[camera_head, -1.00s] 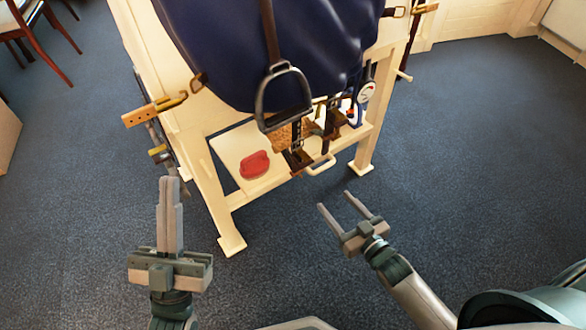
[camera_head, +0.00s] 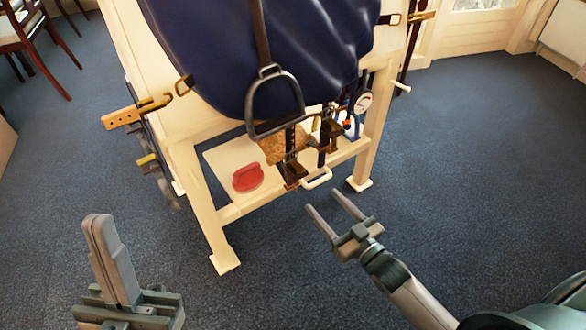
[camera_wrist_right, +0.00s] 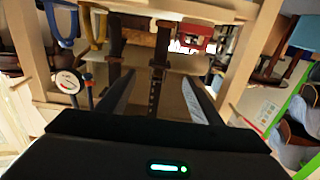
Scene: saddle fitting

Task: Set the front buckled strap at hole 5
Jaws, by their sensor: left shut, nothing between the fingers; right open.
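Two dark straps with buckles hang under the blue saddle cover (camera_head: 200,45). The nearer strap (camera_head: 291,150) hangs below the stirrup iron (camera_head: 275,105), and the other strap (camera_head: 326,135) hangs just to its right. In the right wrist view a dark strap with a row of holes (camera_wrist_right: 155,90) runs down between my fingers, with a gap all round. I cannot read which hole is in use. My right gripper (camera_head: 327,205) is open and empty, below and in front of the straps. My left gripper (camera_head: 97,222) is shut and empty at lower left, well apart from the stand.
The cream stand (camera_head: 215,220) has a shelf carrying a red object (camera_head: 247,177) and a brown block (camera_head: 275,148). A round gauge (camera_head: 363,101) hangs at its right. A tan strap (camera_head: 122,117) sticks out left. The carpet in front is free.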

